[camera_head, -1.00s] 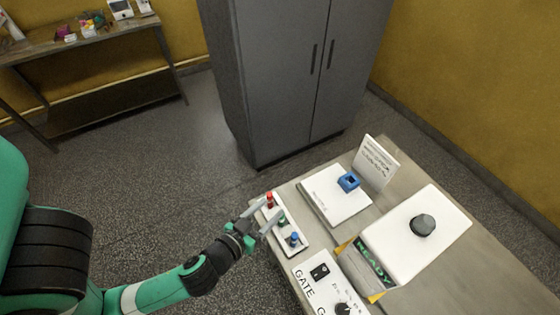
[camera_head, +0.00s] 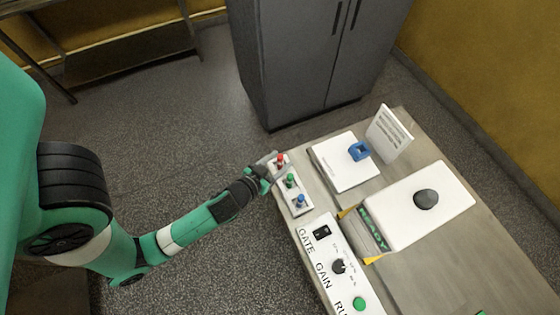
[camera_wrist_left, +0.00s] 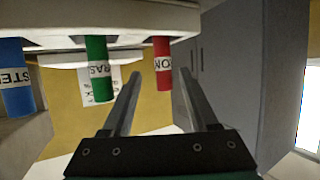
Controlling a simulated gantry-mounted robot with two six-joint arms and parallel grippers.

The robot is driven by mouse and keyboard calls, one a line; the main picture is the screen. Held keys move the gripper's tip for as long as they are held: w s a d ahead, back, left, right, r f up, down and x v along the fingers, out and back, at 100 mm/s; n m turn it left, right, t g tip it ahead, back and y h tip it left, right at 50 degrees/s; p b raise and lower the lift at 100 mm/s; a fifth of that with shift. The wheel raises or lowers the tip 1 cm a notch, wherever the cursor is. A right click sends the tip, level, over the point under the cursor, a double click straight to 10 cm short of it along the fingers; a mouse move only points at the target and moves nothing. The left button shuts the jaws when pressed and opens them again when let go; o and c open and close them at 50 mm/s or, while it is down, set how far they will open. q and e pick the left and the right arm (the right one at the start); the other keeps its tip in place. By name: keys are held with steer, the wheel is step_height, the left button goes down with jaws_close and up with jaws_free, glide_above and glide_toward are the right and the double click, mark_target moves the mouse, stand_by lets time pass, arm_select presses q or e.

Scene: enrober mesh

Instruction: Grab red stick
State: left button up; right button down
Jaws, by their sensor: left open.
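The red stick (camera_head: 281,160) stands at the far end of a white rack (camera_head: 292,189) on the bench's left edge. A green stick (camera_head: 290,180) and a blue stick (camera_head: 300,201) stand beside it in a row. My left gripper (camera_head: 277,163) is open and empty at the rack's far end, around or just short of the red stick; I cannot tell which. In the left wrist view the red stick (camera_wrist_left: 162,63) appears between the two fingers (camera_wrist_left: 160,80), with the green stick (camera_wrist_left: 97,70) left of them. The sticks carry partly readable labels. My right gripper is not in view.
A white panel marked GATE and GAIN (camera_head: 325,252) lies nearer on the bench. A white plate (camera_head: 340,175) with a blue block (camera_head: 359,151), a sign (camera_head: 390,135) and a white box with a dark knob (camera_head: 426,199) stand further right. A grey cabinet (camera_head: 300,60) stands behind.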

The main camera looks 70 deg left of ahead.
mark_target(286, 159)
arm_select(q)
steer(key=x, duration=0.4)
steer(key=shift+w+a, duration=0.1)
steer(key=shift+a, duration=0.35)
jaws_close()
